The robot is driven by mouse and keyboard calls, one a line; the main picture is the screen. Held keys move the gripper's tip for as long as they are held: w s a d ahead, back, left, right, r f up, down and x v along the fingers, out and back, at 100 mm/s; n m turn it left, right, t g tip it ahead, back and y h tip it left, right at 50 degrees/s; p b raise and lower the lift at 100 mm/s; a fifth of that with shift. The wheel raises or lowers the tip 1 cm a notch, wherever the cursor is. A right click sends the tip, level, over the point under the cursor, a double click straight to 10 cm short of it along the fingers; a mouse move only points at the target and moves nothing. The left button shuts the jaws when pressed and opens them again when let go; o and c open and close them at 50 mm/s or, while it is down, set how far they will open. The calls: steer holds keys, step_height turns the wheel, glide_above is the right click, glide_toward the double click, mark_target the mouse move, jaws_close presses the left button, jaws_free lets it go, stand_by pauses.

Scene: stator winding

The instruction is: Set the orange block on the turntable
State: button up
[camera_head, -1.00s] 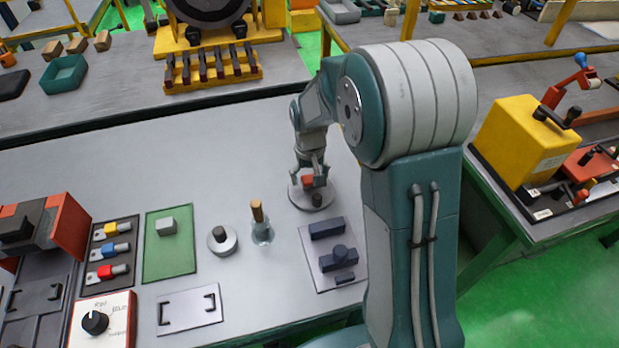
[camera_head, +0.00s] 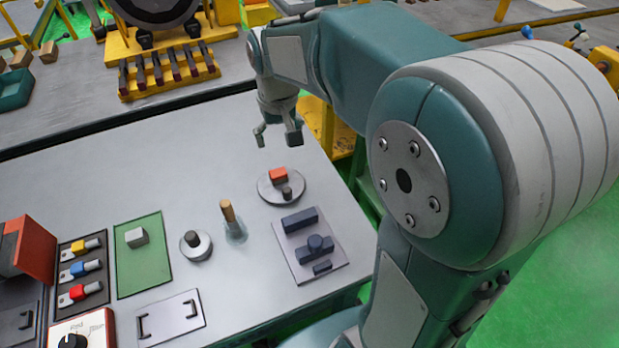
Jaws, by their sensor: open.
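The orange block (camera_head: 278,175) rests on the round grey turntable (camera_head: 268,194), toward its back, behind the dark knob (camera_head: 287,193) on the disc. My gripper (camera_head: 278,141) is open and empty. It hangs above and behind the turntable, apart from the block, with its two fingers spread.
A plate with dark blue parts (camera_head: 336,259) lies just in front of the turntable. A wooden-handled brush in a glass (camera_head: 230,222), a small knobbed disc (camera_head: 195,246) and a green mat with a grey block (camera_head: 145,272) stand to the left.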

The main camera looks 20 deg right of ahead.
steer(key=s+r+t, duration=0.2)
steer(key=s, duration=0.7)
steer(key=s+r+t, duration=0.1)
steer(key=s+t, duration=0.1)
steer(key=s, duration=0.7)
steer(key=shift+s+r, duration=0.25)
steer(key=shift+r, duration=0.15)
